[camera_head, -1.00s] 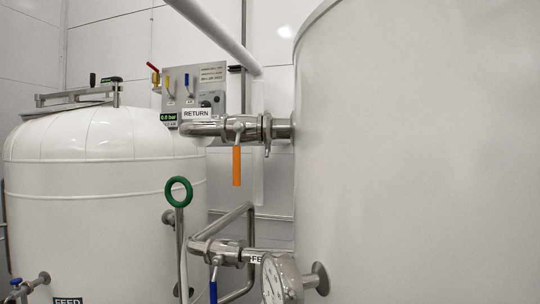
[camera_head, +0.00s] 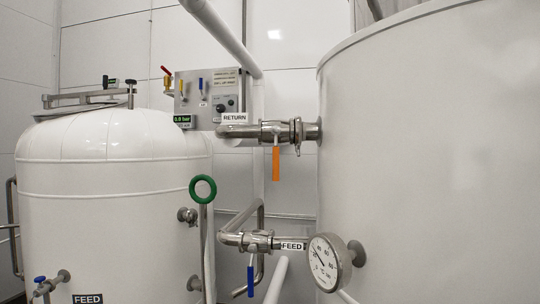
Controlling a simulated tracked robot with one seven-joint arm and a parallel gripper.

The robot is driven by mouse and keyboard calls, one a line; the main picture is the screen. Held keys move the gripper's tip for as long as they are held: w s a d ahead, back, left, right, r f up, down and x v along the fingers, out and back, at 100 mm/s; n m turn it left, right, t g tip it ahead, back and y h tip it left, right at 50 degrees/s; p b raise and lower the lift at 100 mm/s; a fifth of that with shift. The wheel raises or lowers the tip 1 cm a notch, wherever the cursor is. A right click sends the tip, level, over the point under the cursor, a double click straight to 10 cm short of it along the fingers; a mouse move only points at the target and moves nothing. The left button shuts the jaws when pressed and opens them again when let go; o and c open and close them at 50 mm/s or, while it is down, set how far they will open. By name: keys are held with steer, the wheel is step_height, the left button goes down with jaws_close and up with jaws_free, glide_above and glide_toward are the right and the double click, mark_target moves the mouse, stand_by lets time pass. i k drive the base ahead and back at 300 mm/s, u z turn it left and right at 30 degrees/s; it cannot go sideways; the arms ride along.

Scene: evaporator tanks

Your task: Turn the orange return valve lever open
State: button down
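The orange return valve lever (camera_head: 276,163) hangs straight down from a steel valve (camera_head: 275,131) on the upper horizontal pipe. A white RETURN label (camera_head: 234,119) sits at the left end of this pipe. The pipe joins the large white tank (camera_head: 430,150) on the right. My gripper is not in view, so its opening cannot be seen. Nothing touches the lever.
Below, a FEED pipe carries a valve with a blue lever (camera_head: 250,280) hanging down, and a round gauge (camera_head: 326,262). A green ring handle (camera_head: 203,188) on a rod stands left of the lever. A control panel (camera_head: 212,95) and a second tank (camera_head: 110,200) are behind.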

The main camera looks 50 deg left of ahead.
mark_target(276, 130)
steer(key=z, duration=0.7)
steer(key=i, duration=0.15)
steer(key=u, duration=2.8)
steer(key=i, duration=0.15)
steer(key=u, duration=0.95)
steer(key=k, duration=1.1)
steer(key=z, duration=0.6)
steer(key=i, duration=1)
steer(key=u, duration=0.05)
